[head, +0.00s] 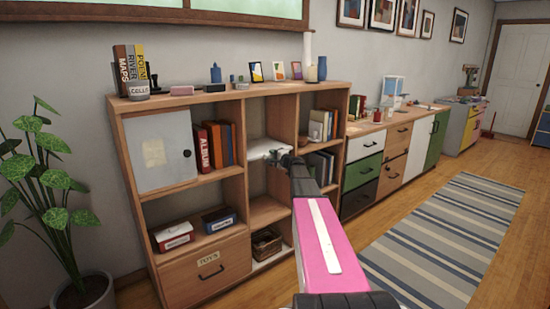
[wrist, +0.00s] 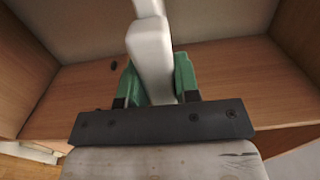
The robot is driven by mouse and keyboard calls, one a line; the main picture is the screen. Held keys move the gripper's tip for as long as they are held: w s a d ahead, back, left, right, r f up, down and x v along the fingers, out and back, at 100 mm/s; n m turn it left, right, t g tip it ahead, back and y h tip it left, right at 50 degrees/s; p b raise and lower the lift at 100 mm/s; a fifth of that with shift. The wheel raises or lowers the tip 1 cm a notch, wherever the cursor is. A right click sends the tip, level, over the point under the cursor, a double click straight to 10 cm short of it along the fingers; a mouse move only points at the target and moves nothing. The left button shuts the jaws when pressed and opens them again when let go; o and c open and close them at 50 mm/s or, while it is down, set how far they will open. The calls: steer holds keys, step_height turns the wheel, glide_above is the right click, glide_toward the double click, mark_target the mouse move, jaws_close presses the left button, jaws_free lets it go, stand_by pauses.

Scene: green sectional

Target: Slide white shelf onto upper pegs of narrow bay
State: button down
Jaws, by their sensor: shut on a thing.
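The white shelf (head: 264,147) is in the narrow middle bay of the wooden bookcase, at about mid-height. Its front end is at my gripper (head: 276,154). In the wrist view my gripper (wrist: 158,82), with green fingers, is shut on a white piece (wrist: 150,50), which looks like the shelf, narrow in this view. A wooden panel with a small dark hole (wrist: 115,65) lies beyond the fingers. The upper pegs are not clear to see, and I cannot tell whether the shelf touches them.
The bookcase's left bay holds a white door (head: 160,152), books (head: 219,146) and boxes (head: 173,235). Its right bay holds more books. Small items stand on top. A basket (head: 266,243) is low in the narrow bay. A plant (head: 55,190) stands left; the floor to the right is clear around a striped rug (head: 440,240).

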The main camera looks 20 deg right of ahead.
steer(key=shift+w+a+f, duration=0.1)
steer(key=shift+w, duration=0.25)
steer(key=shift+f, duration=0.7)
steer(key=shift+c, duration=1.4)
jaws_free()
steer(key=shift+f, duration=0.1)
steer(key=shift+s, duration=0.1)
steer(key=v, duration=1)
steer(key=shift+a, duration=0.2)
